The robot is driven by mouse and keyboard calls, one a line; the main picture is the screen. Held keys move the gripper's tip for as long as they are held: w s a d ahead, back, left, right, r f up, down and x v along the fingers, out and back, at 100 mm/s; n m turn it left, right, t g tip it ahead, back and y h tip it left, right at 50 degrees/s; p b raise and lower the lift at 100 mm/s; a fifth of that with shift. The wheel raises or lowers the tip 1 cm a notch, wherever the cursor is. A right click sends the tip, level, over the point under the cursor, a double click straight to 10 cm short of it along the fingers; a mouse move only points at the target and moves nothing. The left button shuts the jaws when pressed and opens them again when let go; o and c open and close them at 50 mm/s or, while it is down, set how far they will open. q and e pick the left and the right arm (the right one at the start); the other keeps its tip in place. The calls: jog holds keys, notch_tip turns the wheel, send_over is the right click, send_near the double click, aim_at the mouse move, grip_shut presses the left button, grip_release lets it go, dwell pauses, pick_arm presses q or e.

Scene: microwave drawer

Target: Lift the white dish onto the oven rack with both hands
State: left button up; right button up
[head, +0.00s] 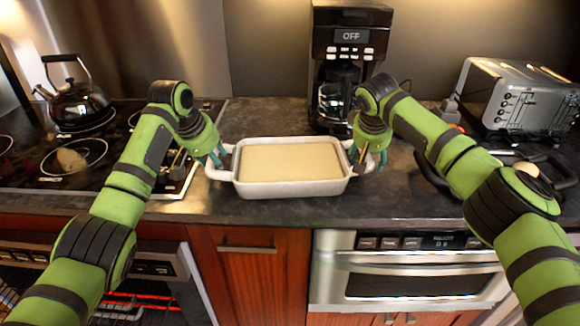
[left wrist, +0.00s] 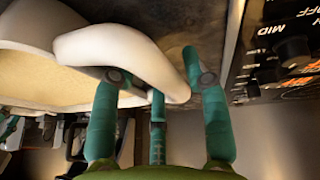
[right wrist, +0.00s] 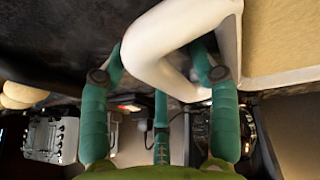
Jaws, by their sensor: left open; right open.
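The white dish (head: 290,188) is a rectangular baking dish with a pale yellow filling, level on the dark counter. My left gripper (head: 218,158) is open at the dish's left handle. In the left wrist view, the white handle (left wrist: 120,52) reaches in between the teal fingers (left wrist: 160,105). My right gripper (head: 367,160) is open at the right handle, and in the right wrist view that handle (right wrist: 165,50) lies between its spread fingers (right wrist: 160,100). I cannot tell whether any finger touches. The oven (head: 150,268) is at lower left with red glowing elements; its rack is hard to make out.
A stove with a black kettle (head: 78,103) is left of the dish. A coffee maker (head: 345,50) stands behind it, and a toaster (head: 520,100) and dark pan are at right. A steel microwave drawer (head: 410,275) is below the counter. The counter in front is clear.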

pick_arm(q)
jog(key=c, duration=0.9)
pick_arm(e)
jog(key=c, duration=0.9)
pick_arm(q)
grip_shut()
pick_arm(e)
grip_shut()
pick_arm(q)
jog(key=shift+r, duration=0.25)
pick_arm(e)
jog(key=shift+r, duration=0.2)
pick_arm(q)
jog(key=shift+w, duration=0.15)
pick_arm(e)
jog(key=shift+w, duration=0.15)
